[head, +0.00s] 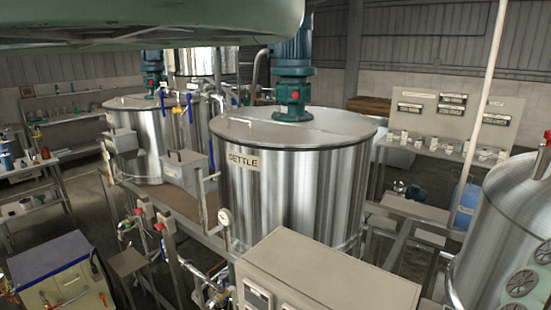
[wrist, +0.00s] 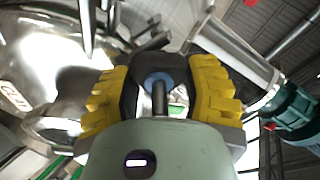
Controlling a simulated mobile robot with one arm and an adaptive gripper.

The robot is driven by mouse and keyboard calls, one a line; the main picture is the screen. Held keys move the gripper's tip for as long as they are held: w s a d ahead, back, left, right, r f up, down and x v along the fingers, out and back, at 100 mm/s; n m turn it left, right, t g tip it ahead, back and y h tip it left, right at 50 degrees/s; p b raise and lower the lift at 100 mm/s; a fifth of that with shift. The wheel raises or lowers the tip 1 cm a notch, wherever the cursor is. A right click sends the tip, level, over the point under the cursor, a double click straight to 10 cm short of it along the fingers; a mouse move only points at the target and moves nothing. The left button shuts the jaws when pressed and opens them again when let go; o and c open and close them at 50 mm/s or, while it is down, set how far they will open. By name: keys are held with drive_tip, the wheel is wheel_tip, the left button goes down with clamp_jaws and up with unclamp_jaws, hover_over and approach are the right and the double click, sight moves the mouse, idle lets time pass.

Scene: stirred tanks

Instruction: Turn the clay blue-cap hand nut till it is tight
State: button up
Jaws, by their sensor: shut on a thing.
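In the wrist view my gripper (wrist: 160,72) has its two yellow-padded fingers closed in from left and right. Between them is the hand nut, and its blue cap (wrist: 158,79) shows at the middle. Most of the nut's body is hidden by the dark finger parts, so its clay colour and seating cannot be made out. A short grey rod stands in front of the cap and covers part of it. How tight the nut is cannot be seen. I cannot make out the gripper or this nut in the head view.
The steel tank marked SETTLE (head: 290,185) stands mid-view under a teal motor (head: 293,92). A grey cabinet (head: 325,272) is in front. A shiny steel vessel (wrist: 50,75) fills the wrist view's left.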

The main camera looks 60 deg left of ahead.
drive_tip(key=m, duration=0.4)
drive_tip(key=shift+f+m+g, duration=0.1)
drive_tip(key=shift+m+g, duration=0.2)
drive_tip(key=m, duration=0.4)
drive_tip(key=shift+f+m+g, duration=0.1)
drive_tip(key=shift+m+g, duration=0.2)
drive_tip(key=shift+g, duration=0.1)
drive_tip(key=o, duration=1.2)
drive_tip(key=shift+s, duration=0.1)
drive_tip(key=a+v, duration=0.1)
drive_tip(key=v, duration=0.6)
drive_tip(key=shift+d, duration=0.4)
